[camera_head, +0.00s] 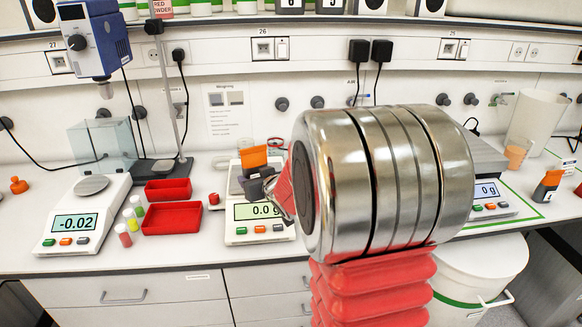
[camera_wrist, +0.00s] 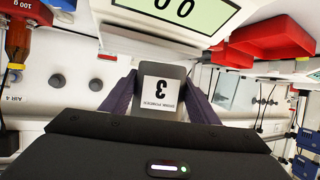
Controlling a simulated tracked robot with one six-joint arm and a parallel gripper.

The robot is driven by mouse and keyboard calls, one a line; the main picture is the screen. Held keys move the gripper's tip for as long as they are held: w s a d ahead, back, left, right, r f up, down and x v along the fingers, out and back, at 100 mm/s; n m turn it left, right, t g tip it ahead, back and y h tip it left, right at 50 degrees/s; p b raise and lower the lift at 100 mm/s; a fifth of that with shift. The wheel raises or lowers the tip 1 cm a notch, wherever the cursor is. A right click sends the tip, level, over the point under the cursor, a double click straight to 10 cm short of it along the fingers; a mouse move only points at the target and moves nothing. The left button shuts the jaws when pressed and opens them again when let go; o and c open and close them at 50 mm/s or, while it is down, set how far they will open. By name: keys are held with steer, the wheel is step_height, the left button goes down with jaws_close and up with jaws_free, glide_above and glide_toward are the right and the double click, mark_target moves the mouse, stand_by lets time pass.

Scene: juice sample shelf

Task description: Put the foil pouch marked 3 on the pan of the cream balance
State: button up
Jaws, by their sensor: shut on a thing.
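The grey pouch marked 3 (camera_wrist: 172,72) is between the two dark fingers of my gripper (camera_wrist: 163,98) in the wrist view, its white label facing the camera. In the head view my gripper (camera_head: 262,184), partly hidden by my silver wrist, is shut over the middle balance (camera_head: 240,236), which looks cream and reads 0.0 g. A dark shape and an orange piece (camera_head: 254,157) show at the fingers; I cannot tell which part is the pouch. The pan is mostly hidden, and I cannot tell whether the pouch touches it.
A left balance (camera_head: 74,238) reads -0.02, and a right balance (camera_head: 490,209) reads 0 g. Red trays (camera_head: 172,218) and small vials (camera_head: 130,216) stand left of the middle balance. An orange-capped bottle (camera_head: 547,186) is at the far right. A stand post rises behind the trays.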

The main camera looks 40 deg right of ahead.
steer(key=a+f+y, duration=0.1)
steer(key=a+f, duration=0.1)
steer(key=a, duration=0.6)
steer(key=a+f+n+y, duration=0.1)
steer(key=a+f, duration=0.1)
steer(key=a, duration=0.5)
steer(key=a+f+n, duration=0.1)
steer(key=a+f, duration=0.2)
steer(key=a, duration=0.5)
steer(key=shift+w+a+f+y, duration=0.1)
steer(key=shift+w+a+y, duration=0.2)
steer(key=shift+w+y, duration=0.1)
steer(key=shift+s, duration=0.2)
